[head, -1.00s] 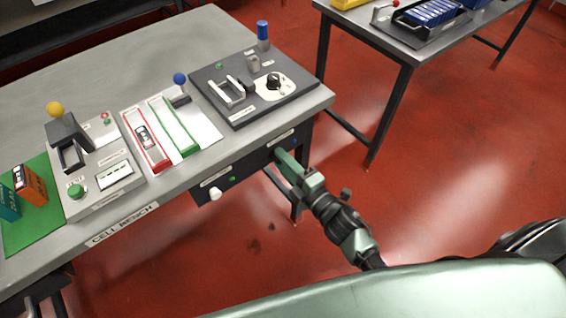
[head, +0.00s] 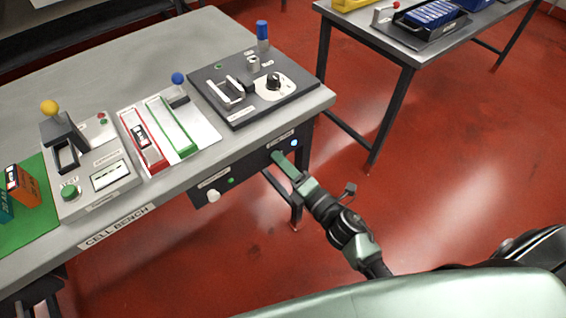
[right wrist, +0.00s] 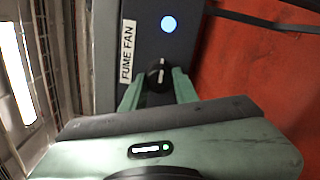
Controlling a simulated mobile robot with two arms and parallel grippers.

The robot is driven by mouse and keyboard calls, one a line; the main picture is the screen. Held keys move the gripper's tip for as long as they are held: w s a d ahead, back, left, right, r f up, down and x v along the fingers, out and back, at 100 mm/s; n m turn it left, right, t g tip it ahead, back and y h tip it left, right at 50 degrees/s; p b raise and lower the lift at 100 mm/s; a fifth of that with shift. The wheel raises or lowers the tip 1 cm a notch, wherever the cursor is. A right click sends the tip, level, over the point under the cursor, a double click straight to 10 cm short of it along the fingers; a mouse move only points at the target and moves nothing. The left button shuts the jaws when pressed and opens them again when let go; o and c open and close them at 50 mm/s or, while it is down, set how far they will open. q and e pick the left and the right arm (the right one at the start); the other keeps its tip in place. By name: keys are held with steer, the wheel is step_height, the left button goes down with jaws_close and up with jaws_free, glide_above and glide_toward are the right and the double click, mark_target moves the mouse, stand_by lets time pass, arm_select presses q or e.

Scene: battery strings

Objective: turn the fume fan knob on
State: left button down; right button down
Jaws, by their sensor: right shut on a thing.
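The fume fan knob (right wrist: 158,70) is black with a light pointer mark. It sits on the dark front panel beside the "FUME FAN" label (right wrist: 127,54) in the right wrist view. A round blue-white lamp (right wrist: 169,24) glows near it, and this lamp also shows lit in the head view (head: 295,143). My right gripper (right wrist: 157,86) is shut on the knob, with one green finger on each side. In the head view my right gripper (head: 278,157) reaches the panel under the bench and hides the knob. My left gripper is not in view.
The cell bench (head: 150,200) carries a dark panel with a dial (head: 273,82), red and green trays, and a grey tester. A white knob (head: 213,196) and a green light (head: 231,181) are left on the front panel. Red floor lies open to the right.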

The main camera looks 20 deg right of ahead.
steer(key=shift+f, duration=0.1)
steer(key=c, duration=1.1)
jaws_free()
steer(key=shift+s, duration=0.1)
steer(key=b+v, duration=0.1)
steer(key=v, duration=0.6)
steer(key=shift+s+d, duration=0.15)
steer(key=shift+s, duration=0.15)
